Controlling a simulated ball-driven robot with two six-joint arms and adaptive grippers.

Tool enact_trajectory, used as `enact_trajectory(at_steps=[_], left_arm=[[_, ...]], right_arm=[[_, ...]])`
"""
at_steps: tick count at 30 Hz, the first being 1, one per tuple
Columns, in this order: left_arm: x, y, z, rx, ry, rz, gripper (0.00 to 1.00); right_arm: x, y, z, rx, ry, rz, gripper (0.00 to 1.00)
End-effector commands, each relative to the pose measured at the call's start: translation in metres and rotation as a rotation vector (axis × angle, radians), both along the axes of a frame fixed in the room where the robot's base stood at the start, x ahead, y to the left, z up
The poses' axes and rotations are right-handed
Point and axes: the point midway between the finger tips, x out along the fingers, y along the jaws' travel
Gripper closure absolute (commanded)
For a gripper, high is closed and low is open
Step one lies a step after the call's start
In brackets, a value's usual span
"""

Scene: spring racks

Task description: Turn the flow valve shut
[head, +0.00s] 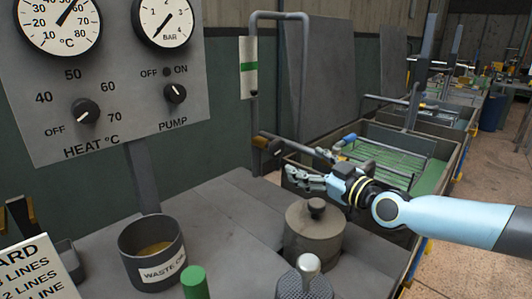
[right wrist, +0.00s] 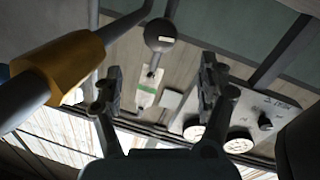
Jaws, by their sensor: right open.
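The flow valve seems to be the dark rounded body (head: 274,149) on the grey pipework at the bench's far edge. In the right wrist view a dark ball-shaped body with a small pale label (right wrist: 160,34) sits on a pipe, beyond the fingertips. My right gripper (head: 292,178) is open and empty, just right of and below this pipework in the head view. Its two fingers (right wrist: 160,85) stand apart, with nothing between them. The valve's lever position cannot be told. My left gripper is not in view.
A control panel (head: 180,95) with gauges and knobs stands at left. A waste-oil pot (head: 130,262), a lidded grey pot (head: 314,240) and a green cylinder (head: 195,285) stand on the bench. A green tank (head: 438,182) lies behind my right arm. A yellow-collared bar (right wrist: 62,65) is close in the wrist view.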

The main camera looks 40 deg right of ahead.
Motion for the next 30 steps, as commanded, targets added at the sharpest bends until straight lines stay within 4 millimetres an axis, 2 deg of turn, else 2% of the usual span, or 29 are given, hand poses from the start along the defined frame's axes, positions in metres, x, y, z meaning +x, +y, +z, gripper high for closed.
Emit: enact_trajectory(at_steps=[3, 7, 14, 21, 30], left_arm=[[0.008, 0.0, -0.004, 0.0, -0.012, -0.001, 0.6], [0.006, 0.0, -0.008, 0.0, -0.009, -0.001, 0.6], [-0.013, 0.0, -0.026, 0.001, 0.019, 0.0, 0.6], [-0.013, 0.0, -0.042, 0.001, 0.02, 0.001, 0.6], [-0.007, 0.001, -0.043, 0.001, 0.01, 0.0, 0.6]], right_arm=[[0.001, 0.0, -0.005, 0.005, 0.001, -0.003, 0.25], [0.014, -0.001, -0.005, 0.006, -0.003, -0.004, 0.25], [0.059, -0.004, -0.006, 0.007, -0.004, -0.005, 0.25], [0.097, -0.007, -0.007, 0.007, -0.001, -0.005, 0.25], [0.107, -0.008, -0.005, 0.005, 0.002, -0.004, 0.25]])
